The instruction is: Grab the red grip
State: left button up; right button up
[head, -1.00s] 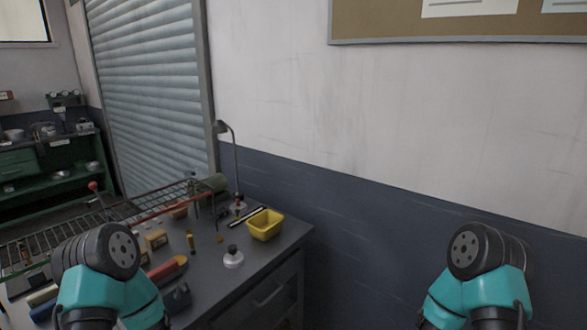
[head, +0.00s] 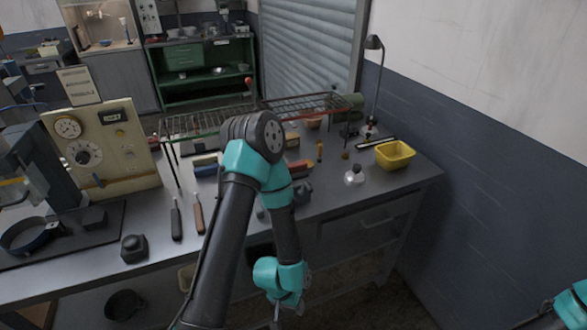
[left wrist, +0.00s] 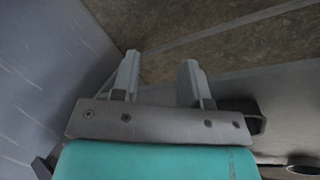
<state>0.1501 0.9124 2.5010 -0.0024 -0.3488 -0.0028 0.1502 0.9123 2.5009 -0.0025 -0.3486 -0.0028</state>
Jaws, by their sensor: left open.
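No red grip can be singled out with certainty. A red block-like piece (head: 300,167) lies on the bench just right of my left arm, partly hidden by it. A small red knob (head: 249,81) tops a thin lever behind the wire rack. My left gripper (left wrist: 160,78) is open, with nothing between its fingers in the left wrist view. In the head view it hangs low in front of the bench, mostly cut off by the bottom edge. Only part of my right arm shows at the lower right; its gripper is out of view.
The grey bench (head: 330,205) carries a wire rack (head: 300,103), a yellow bin (head: 395,154), a white-based knobbed piece (head: 354,176) and a lamp (head: 375,43). A cream gauge panel (head: 100,150) and a dark round pan-like object (head: 30,236) stand left. A wall closes off the right.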

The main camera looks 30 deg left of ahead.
dwell(0.3)
pick_arm(q)
jog(key=shift+o, duration=1.3)
